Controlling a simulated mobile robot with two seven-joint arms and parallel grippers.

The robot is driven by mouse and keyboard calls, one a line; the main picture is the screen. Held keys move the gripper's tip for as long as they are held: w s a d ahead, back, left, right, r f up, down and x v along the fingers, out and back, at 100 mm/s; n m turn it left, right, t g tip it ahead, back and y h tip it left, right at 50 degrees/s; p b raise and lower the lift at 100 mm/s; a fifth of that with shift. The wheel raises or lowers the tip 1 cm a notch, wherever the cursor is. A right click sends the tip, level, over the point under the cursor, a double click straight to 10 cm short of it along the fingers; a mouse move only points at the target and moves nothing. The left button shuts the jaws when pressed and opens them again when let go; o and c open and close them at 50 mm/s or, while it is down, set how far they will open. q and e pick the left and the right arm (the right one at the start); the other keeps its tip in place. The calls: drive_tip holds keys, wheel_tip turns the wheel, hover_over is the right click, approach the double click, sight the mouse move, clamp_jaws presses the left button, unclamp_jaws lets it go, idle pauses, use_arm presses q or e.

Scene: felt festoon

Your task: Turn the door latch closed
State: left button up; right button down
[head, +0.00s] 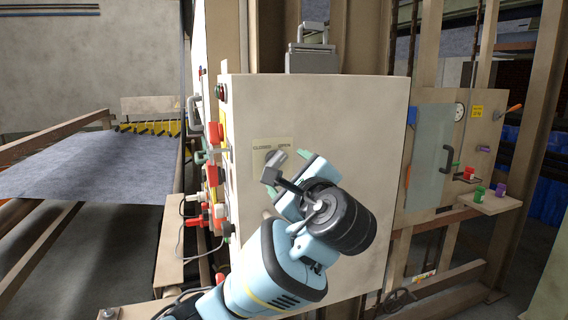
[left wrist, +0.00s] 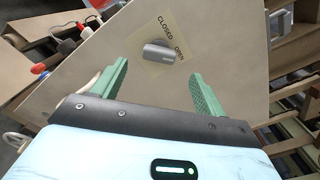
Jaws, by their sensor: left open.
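The grey door latch (left wrist: 158,54) sits on a pale label plate (left wrist: 172,29) on the cabinet door (head: 340,112). In the left wrist view the plate reads CLOSED and OPEN, and the latch bar's right end lies beside the word OPEN. The latch also shows in the head view (head: 277,158), partly overlapped by my gripper. My left gripper (head: 286,180) is in front of the door. Its green fingers (left wrist: 160,85) are spread, one to each side below the latch in the wrist view, with nothing between them. My right gripper is not in view.
The cabinet's left side carries red switches (head: 214,132) and cables. A grey felt sheet (head: 95,165) lies on a frame at the left. At the right stand a panel with a black handle (head: 447,158) and a small shelf (head: 489,203) with coloured pieces.

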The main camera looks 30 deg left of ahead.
sight(278, 163)
use_arm(q)
drive_tip(key=shift+x, duration=3.95)
drive_tip(key=shift+f, duration=0.1)
drive_tip(key=c, duration=1)
